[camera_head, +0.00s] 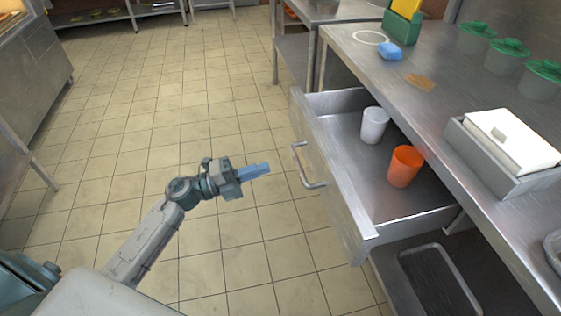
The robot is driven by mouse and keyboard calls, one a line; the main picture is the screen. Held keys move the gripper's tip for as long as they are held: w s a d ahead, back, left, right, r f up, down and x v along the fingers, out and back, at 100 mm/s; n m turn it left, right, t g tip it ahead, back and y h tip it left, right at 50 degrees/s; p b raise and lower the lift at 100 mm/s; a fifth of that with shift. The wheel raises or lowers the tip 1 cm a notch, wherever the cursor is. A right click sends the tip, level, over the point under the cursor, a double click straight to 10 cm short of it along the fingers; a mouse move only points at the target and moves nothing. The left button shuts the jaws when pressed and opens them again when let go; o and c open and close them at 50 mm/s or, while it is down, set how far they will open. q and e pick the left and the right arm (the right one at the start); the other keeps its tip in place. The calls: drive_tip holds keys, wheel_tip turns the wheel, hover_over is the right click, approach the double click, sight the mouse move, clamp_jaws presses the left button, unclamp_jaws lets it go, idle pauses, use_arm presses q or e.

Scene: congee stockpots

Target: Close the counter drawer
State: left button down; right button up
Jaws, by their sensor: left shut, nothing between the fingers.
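The counter drawer (334,172) is pulled out from under the steel counter on the right. Its front panel faces left and carries a metal bar handle (305,167). A white cup (374,125) and an orange cup (404,166) stand inside it. My left gripper (262,169) is shut and empty, its blue fingers pointing right toward the handle. In the picture it is a short gap left of the handle and appears apart from it. My right gripper is not in view.
The steel counter (446,100) holds a blue sponge (390,51), green-lidded containers (507,56) and a steel box with a white lid (508,141). A dark tray (440,282) lies on the shelf below. The tiled floor (150,110) left of the drawer is clear.

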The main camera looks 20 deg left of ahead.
use_arm(q)
approach(312, 156)
drive_tip(key=w+d+r, duration=0.1)
drive_tip(key=d, duration=0.1)
drive_tip(key=shift+a+r, duration=0.15)
drive_tip(key=shift+r, duration=0.05)
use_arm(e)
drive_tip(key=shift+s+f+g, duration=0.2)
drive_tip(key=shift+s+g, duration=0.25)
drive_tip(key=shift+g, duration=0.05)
